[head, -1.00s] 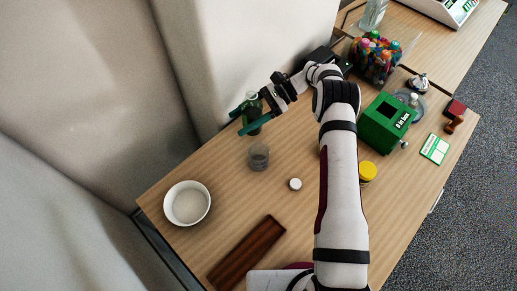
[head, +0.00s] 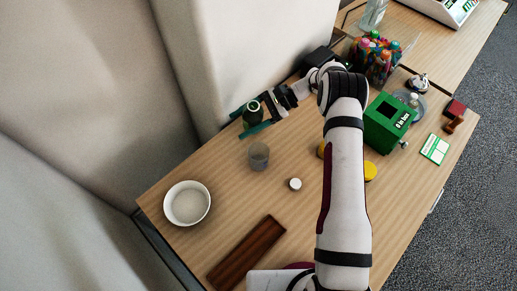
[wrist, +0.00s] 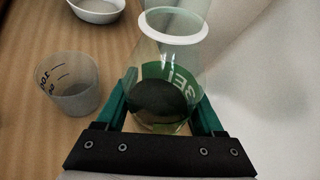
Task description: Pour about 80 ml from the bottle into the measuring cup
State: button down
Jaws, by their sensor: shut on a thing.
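My gripper (head: 251,119) is shut on the bottle (head: 252,115), with one teal finger on each side of it. The bottle is greenish and see-through, with a green label and a pale ring at its mouth. It also shows in the wrist view (wrist: 170,55), with a dark oval area low inside it. In the head view its mouth end is turned toward the camera, so it looks tilted. The measuring cup (head: 258,157) stands upright on the table, just in front of the bottle. In the wrist view the cup (wrist: 72,88) is clear with dark marks. No stream shows.
A white bowl (head: 187,203) stands front left of the cup. A small white round thing (head: 295,184) and a brown wooden tray (head: 247,252) lie nearer. A wall panel stands close behind the bottle.

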jog(key=n+t, duration=0.2)
jog(key=shift+s+f+n, duration=0.2)
jog(key=shift+s+n, duration=0.05)
jog(key=shift+n, duration=0.05)
jog(key=shift+w+f+n+t+y, duration=0.25)
jog(key=shift+w+n+t, duration=0.15)
jog(key=shift+n+t, duration=0.2)
jog(key=shift+w+f+n+t+y, duration=0.1)
jog(key=shift+w+n+t+y, duration=0.15)
jog(key=shift+w+n+t, duration=0.25)
jog(key=shift+w+a+r+n+t, duration=0.1)
jog(key=shift+w+r+n+t, duration=0.1)
jog(key=shift+r+n+t, duration=0.35)
jog(key=shift+w+f+n+t+y, duration=0.25)
jog(key=shift+n+t+y, duration=0.1)
jog(key=shift+n, duration=0.3)
jog(key=shift+s+r+n+t, duration=0.15)
jog(key=shift+r+n+t, duration=0.15)
jog(key=shift+r, duration=0.15)
jog(key=shift+s+r, duration=0.1)
jog(key=shift+r, duration=0.25)
jog(key=shift+n+t+y, duration=0.35)
jog(key=shift+n+t, duration=0.05)
jog(key=shift+n, duration=0.3)
jog(key=shift+w, duration=0.5)
jog(key=shift+r+n+t+p, duration=0.35)
jog(key=shift+r+n, duration=0.15)
jog(key=shift+n, duration=0.1)
dwell(1.4)
